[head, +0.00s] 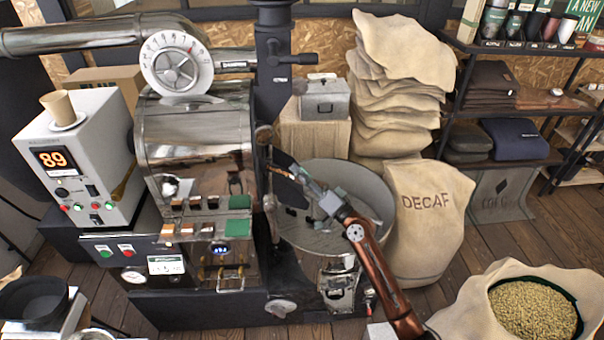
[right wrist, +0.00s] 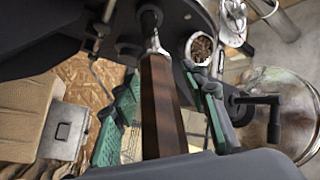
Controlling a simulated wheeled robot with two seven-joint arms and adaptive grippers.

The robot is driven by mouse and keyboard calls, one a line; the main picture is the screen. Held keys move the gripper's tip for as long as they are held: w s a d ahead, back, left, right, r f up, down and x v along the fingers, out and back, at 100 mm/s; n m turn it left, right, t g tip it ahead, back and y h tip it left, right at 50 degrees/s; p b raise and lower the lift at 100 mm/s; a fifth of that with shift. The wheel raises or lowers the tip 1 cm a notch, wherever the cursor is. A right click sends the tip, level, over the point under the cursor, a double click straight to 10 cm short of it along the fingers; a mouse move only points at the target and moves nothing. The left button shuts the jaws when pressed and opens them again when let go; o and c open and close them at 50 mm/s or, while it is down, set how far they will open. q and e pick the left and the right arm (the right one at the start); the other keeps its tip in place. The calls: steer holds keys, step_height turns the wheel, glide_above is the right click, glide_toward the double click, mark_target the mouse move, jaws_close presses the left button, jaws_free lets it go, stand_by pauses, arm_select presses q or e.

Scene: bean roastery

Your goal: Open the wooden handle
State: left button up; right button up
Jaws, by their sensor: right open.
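The wooden handle (right wrist: 160,110) is a dark brown bar on a metal stem. In the right wrist view it runs lengthwise between the two green-padded fingers of my right gripper (right wrist: 168,112). The fingers are open, with gaps visible beside the bar; they do not clamp it. In the head view my right gripper (head: 293,178) reaches in from the lower right to the front of the roaster (head: 196,135), above the round cooling tray (head: 372,190). There the handle is small and mostly hidden by the gripper. My left gripper is not in view.
A burlap DECAF sack (head: 428,215) stands right of the cooling tray. An open sack of beans (head: 532,310) is at the lower right. A white control box (head: 85,160) is left of the roaster. A black crank (right wrist: 262,100) is close to the right finger.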

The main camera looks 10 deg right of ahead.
steer(key=shift+s+d+f, duration=0.1)
steer(key=shift+s+d, duration=0.05)
steer(key=v, duration=1.1)
steer(key=shift+s+d, duration=0.2)
